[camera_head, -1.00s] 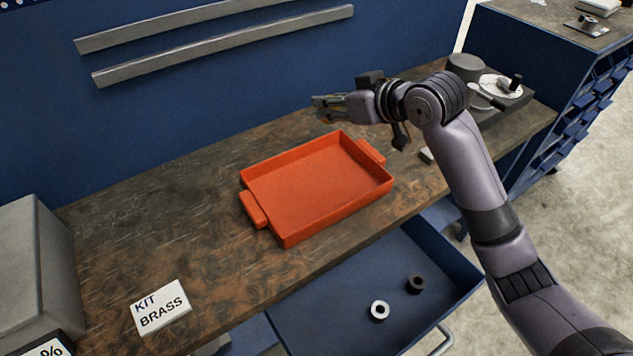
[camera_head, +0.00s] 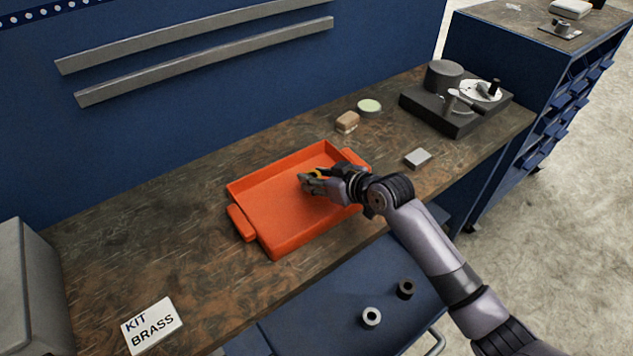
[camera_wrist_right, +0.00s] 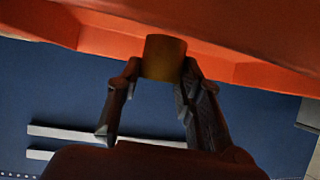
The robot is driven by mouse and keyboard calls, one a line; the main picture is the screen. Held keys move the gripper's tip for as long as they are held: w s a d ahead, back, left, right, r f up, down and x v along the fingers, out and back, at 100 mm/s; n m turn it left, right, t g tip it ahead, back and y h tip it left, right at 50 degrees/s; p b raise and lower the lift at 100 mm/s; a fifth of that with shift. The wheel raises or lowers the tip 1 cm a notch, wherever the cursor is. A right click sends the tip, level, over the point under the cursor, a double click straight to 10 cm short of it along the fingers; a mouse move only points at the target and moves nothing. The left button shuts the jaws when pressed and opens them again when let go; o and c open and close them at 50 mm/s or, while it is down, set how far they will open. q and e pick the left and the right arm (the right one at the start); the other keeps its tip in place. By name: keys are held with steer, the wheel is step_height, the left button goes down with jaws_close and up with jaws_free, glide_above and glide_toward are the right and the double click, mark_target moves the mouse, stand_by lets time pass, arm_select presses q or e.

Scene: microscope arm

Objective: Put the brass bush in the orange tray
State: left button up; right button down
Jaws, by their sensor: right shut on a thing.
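The orange tray (camera_head: 262,190) lies on the workbench, empty apart from what my gripper covers. My right gripper (camera_head: 308,181) is over the right part of the tray, and a small bit of brass colour shows at its fingers. In the right wrist view the gripper (camera_wrist_right: 158,80) is shut on the brass bush (camera_wrist_right: 164,57), a short dull-gold cylinder between the two fingertips. The orange tray (camera_wrist_right: 240,40) fills the top of that view, close to the bush. I cannot tell whether the bush touches the tray floor. My left gripper is not in view.
A "KIT BRASS" card (camera_head: 152,325) lies at the left front. A tan block (camera_head: 347,122), green disc (camera_head: 369,106), grey block (camera_head: 418,158) and dark device (camera_head: 455,110) stand behind and right.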

steer(key=shift+f, duration=0.95)
steer(key=shift+f, duration=0.1)
steer(key=c, duration=1.1)
jaws_free()
steer(key=v, duration=1.2)
steer(key=shift+b, duration=0.3)
